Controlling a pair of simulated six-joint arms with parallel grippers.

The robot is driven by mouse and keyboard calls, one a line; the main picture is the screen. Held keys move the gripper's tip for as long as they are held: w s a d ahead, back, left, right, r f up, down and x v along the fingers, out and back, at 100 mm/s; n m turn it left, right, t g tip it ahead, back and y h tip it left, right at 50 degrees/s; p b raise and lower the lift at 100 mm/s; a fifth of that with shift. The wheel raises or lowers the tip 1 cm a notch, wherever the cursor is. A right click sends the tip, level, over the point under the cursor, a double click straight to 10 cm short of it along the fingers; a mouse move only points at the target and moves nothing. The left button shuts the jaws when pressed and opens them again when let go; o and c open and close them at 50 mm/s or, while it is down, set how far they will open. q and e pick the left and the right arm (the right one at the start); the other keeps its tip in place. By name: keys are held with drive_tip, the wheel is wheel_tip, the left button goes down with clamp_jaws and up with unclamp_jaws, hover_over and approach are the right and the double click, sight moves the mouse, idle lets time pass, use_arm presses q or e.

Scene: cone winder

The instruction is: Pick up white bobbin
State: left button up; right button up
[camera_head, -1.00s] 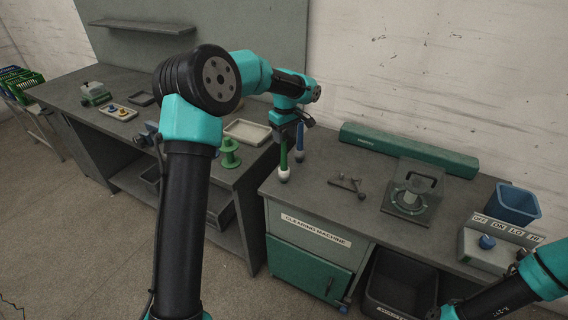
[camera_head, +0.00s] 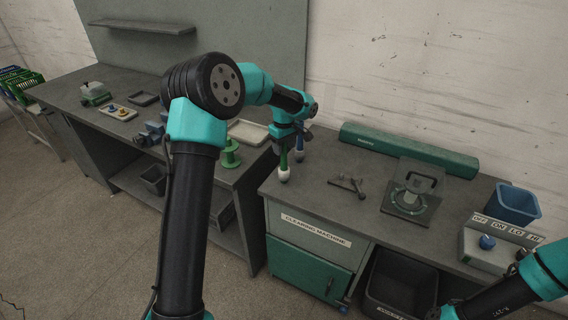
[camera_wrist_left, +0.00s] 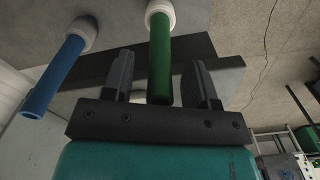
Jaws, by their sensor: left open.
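Two upright rods with rounded white bases stand at the left end of the cleaning machine table: a green rod whose white base (camera_head: 284,173) is nearer, and a blue rod whose white base (camera_head: 299,155) is behind it. I cannot tell for sure which white piece is the white bobbin. My left gripper (camera_head: 291,140) points down over the green rod. In the left wrist view, its open fingers (camera_wrist_left: 162,85) stand on either side of the green rod (camera_wrist_left: 160,65), with gaps at both sides. The blue rod (camera_wrist_left: 55,75) is outside the fingers, to the left.
A green spool (camera_head: 230,154) and a tray (camera_head: 247,132) are on the left bench.

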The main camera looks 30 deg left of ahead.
use_arm(q)
drive_tip(key=shift+c, duration=0.3)
drive_tip(key=c, duration=0.9)
drive_tip(key=shift+o, duration=0.2)
drive_tip(key=shift+r, duration=1.6)
drive_tip(key=shift+s+d+r, duration=0.1)
drive_tip(key=shift+s+r, duration=0.05)
drive_tip(key=shift+r, duration=0.1)
drive_tip(key=s+d+r, duration=0.1)
drive_tip(key=s+d, duration=0.6)
drive_tip(key=s, duration=0.6)
drive_tip(key=shift+s+d+r, duration=0.15)
drive_tip(key=shift+s+d, duration=0.05)
drive_tip(key=shift+s, duration=0.2)
drive_tip(key=shift+r, duration=2)
